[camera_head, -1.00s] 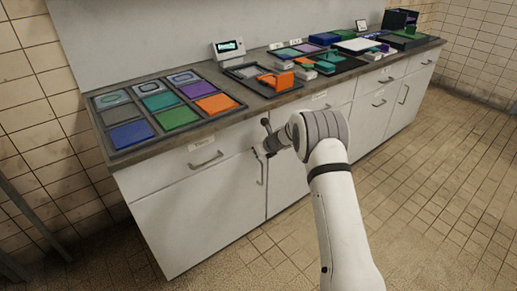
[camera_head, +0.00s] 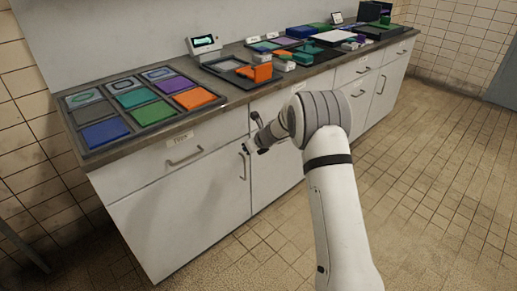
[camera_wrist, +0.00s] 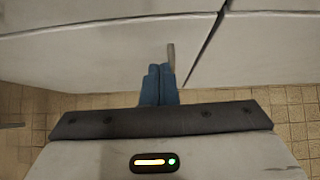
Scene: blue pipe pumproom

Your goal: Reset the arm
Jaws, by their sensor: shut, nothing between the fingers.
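My arm reaches from the lower right toward the white cabinet in the head view, bent at a grey-ringed joint. My gripper (camera_head: 250,147) is in front of the cabinet doors, partly hidden by my own arm. In the wrist view my gripper (camera_wrist: 159,70) shows two blue fingers side by side, shut and empty. A cabinet door handle (camera_wrist: 171,57) stands just beyond the fingertips there; I cannot tell whether they touch it.
The white cabinet (camera_head: 190,215) carries a countertop with a tray of coloured squares (camera_head: 105,132), a small display (camera_head: 205,45), an orange block (camera_head: 262,72) and more trays toward the back right. Open tiled floor (camera_head: 440,200) lies to the right.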

